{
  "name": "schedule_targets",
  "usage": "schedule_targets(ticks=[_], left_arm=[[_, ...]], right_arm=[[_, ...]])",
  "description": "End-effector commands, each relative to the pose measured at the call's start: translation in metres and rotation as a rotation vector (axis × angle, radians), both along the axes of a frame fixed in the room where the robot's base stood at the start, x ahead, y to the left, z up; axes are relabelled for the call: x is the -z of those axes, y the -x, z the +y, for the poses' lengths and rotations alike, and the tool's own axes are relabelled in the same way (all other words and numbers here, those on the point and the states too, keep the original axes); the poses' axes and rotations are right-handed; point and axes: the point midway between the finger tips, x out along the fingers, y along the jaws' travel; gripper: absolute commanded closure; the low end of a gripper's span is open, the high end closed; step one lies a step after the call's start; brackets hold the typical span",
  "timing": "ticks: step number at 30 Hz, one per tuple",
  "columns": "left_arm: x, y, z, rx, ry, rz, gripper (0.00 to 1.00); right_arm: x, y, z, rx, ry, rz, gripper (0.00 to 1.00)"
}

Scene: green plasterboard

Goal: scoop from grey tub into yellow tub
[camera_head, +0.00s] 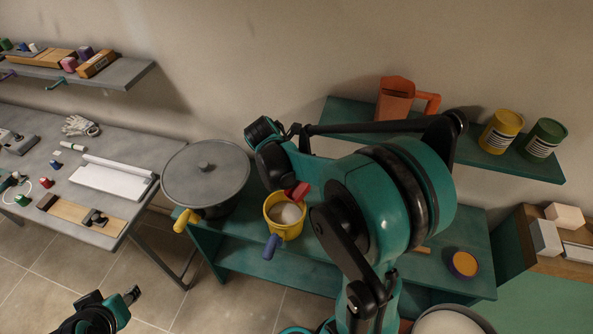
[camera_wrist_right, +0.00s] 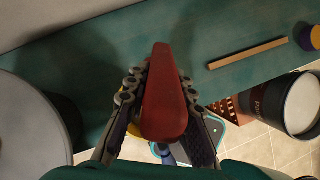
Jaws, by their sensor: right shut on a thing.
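The yellow tub (camera_head: 271,207) stands on the green bench with pale material inside and a blue handle at its front. A wide grey tub (camera_head: 206,172) stands left of it, with a flat grey top, a central knob and a yellow handle. My right gripper (camera_wrist_right: 156,100) is shut on a red scoop handle (camera_wrist_right: 163,95), which also shows at the yellow tub's rim in the head view (camera_head: 298,192). The scoop's bowl is hidden. In the wrist view, the yellow tub is mostly hidden behind the fingers. My left gripper (camera_head: 128,298) is low at the left, its opening unclear.
A dark bucket with pale contents (camera_wrist_right: 299,105) stands on the floor at the right. A wooden stick (camera_wrist_right: 248,54) and a round purple-and-yellow container (camera_head: 464,264) lie on the bench. A shelf behind holds an orange jug (camera_head: 394,100) and yellow and green cans.

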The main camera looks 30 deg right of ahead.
Motion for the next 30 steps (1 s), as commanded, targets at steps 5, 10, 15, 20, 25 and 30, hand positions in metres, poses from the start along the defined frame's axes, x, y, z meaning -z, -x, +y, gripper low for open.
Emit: schedule_targets(ticks=[5,10,15,20,25,30], left_arm=[[0.0,0.0,0.0,0.0,0.0,0.0,0.6],[-0.004,0.0,0.0,0.0,0.0,0.0,0.6],[-0.015,0.0,0.0,0.0,0.0,0.0,0.6],[-0.026,0.0,0.0,0.0,0.0,0.0,0.6],[-0.036,0.0,0.0,0.0,0.0,0.0,0.6],[-0.047,0.0,0.0,0.0,0.0,0.0,0.6]], right_arm=[[0.0,0.0,0.0,0.0,0.001,0.0,1.0],[-0.005,0.0,0.0,0.0,0.002,0.001,1.0],[-0.019,0.0,0.0,0.0,0.002,0.001,1.0],[-0.033,0.0,0.0,0.0,0.002,0.001,1.0],[-0.047,0.0,0.0,0.0,0.002,0.001,1.0],[-0.061,0.0,0.0,0.0,0.003,0.0,1.0]])
